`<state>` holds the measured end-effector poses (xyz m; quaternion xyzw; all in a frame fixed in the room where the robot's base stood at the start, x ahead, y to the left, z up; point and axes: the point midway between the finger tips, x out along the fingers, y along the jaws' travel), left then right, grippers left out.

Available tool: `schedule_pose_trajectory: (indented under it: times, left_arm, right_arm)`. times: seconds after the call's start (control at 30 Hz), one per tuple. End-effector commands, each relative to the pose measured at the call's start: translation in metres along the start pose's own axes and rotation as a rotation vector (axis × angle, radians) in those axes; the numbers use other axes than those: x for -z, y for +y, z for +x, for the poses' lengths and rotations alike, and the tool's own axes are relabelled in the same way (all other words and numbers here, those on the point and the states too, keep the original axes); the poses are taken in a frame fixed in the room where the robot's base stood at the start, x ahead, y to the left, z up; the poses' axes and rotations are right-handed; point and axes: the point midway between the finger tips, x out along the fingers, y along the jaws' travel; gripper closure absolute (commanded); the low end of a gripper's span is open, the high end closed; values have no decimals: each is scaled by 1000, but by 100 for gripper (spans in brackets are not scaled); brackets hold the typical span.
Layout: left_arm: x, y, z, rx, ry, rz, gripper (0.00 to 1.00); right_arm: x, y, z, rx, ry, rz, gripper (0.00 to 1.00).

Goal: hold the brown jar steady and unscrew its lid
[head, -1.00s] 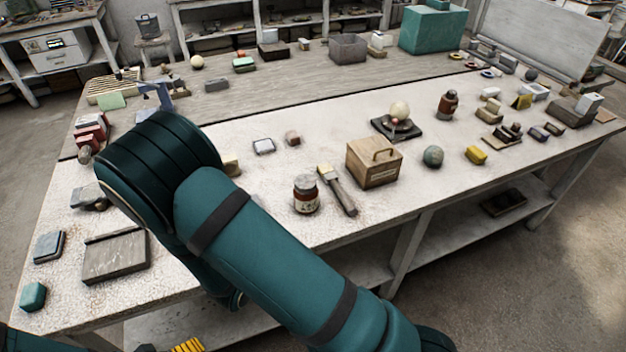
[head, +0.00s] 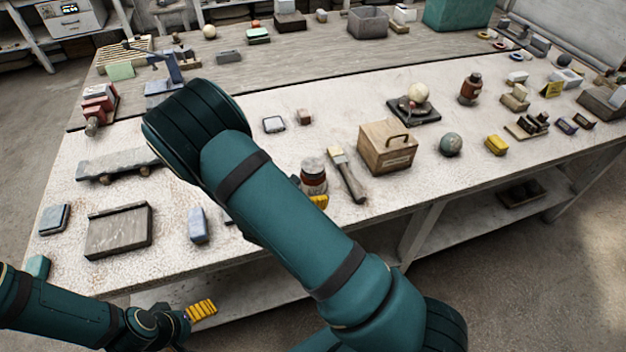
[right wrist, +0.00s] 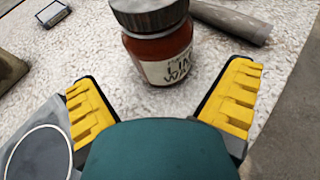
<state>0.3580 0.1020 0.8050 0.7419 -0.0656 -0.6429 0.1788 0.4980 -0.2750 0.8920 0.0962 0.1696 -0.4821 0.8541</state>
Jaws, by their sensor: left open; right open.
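The brown jar (head: 313,182) has a dark ridged lid (head: 313,165) and stands upright near the table's front edge. In the right wrist view the jar (right wrist: 163,50) shows a cream label, and its lid (right wrist: 150,12) is on top. My right gripper (right wrist: 160,82) is open there, its yellow fingers spread to either side of the jar's near side, with gaps to it. In the head view my right arm hides most of that gripper; one yellow fingertip shows at the jar's base. My left gripper (head: 203,310) is open and empty in front of the table edge, at lower left.
A flat brush (head: 347,175) lies just right of the jar, and a wooden box (head: 387,150) stands beyond it. A reddish-brown bottle (head: 470,90) stands farther right. A grey tray (head: 118,232) and a blue-grey block (head: 198,225) lie at left.

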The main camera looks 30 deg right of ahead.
Motion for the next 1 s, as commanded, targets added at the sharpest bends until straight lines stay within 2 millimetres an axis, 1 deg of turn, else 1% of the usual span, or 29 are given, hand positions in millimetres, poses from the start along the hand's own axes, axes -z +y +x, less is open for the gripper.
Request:
schedule_pose_trajectory:
  times: [0.17,0.4,0.5,0.6,0.8,0.87,0.9,0.97,1.0]
  left_arm:
    - [0,0,1,0,-1,0,11]
    - [-2,-1,4,0,-4,1,11]
    - [-2,-2,4,-1,-5,1,11]
    - [-2,-2,5,-1,-5,2,11]
    - [-2,-2,4,-1,-5,2,11]
    - [-2,-2,4,-1,-5,1,11]
    - [-2,-2,4,-1,-5,2,11]
    - [-2,-2,4,-1,-5,1,11]
    - [-2,-2,4,-1,-5,1,11]
  right_arm:
    - [0,0,11,0,0,0,0]
    - [-1,-2,44,2,0,0,0]
    - [-2,-2,54,0,0,0,0]
    - [-2,-2,58,0,1,-1,0]
    - [-2,-2,58,-1,1,0,0]
    - [-2,-2,58,-1,1,0,21]
    - [-2,-2,58,-1,1,0,35]
    - [-2,-2,58,-1,1,0,56]
    - [-2,-2,58,-1,1,0,70]
